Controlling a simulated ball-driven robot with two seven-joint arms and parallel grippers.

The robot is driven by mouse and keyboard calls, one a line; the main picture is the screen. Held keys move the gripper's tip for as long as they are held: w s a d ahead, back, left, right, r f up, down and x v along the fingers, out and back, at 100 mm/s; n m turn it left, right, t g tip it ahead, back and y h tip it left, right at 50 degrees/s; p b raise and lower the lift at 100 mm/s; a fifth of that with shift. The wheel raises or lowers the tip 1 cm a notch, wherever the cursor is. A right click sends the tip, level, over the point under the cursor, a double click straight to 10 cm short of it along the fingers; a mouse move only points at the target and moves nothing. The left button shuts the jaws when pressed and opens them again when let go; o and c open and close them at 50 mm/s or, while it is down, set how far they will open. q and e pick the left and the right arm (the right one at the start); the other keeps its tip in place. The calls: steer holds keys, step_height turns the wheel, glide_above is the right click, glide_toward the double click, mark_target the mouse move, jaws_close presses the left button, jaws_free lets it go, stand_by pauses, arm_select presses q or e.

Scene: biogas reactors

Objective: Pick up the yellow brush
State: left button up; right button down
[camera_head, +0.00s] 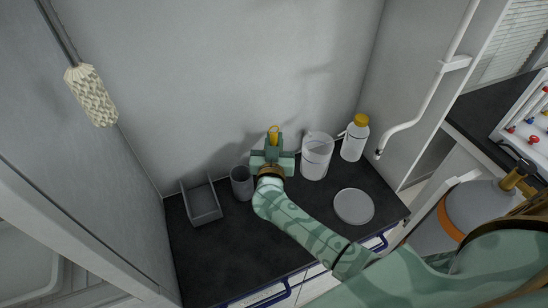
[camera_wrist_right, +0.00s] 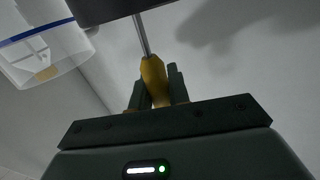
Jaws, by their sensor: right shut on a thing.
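The yellow brush (camera_head: 274,132) shows as a yellow handle at the back of the dark counter, by the grey wall. My right gripper (camera_head: 274,147) is shut on it. In the right wrist view, the yellow handle (camera_wrist_right: 154,82) sits between my fingers, with a thin metal shaft running up from it. The brush's far end is not visible there. In the head view, most of the brush is hidden by my gripper. My left gripper is not in view.
A grey cup (camera_head: 242,184) and grey tray (camera_head: 204,205) stand left of my gripper. A clear container (camera_head: 316,157) and a yellow-capped bottle (camera_head: 354,139) stand right. A round pale disc (camera_head: 353,206) lies in front. A cream textured cylinder (camera_head: 91,95) hangs upper left.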

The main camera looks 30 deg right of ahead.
steer(key=shift+f, duration=0.1)
step_height(320, 180, up, 18)
steer(key=p, duration=0.8)
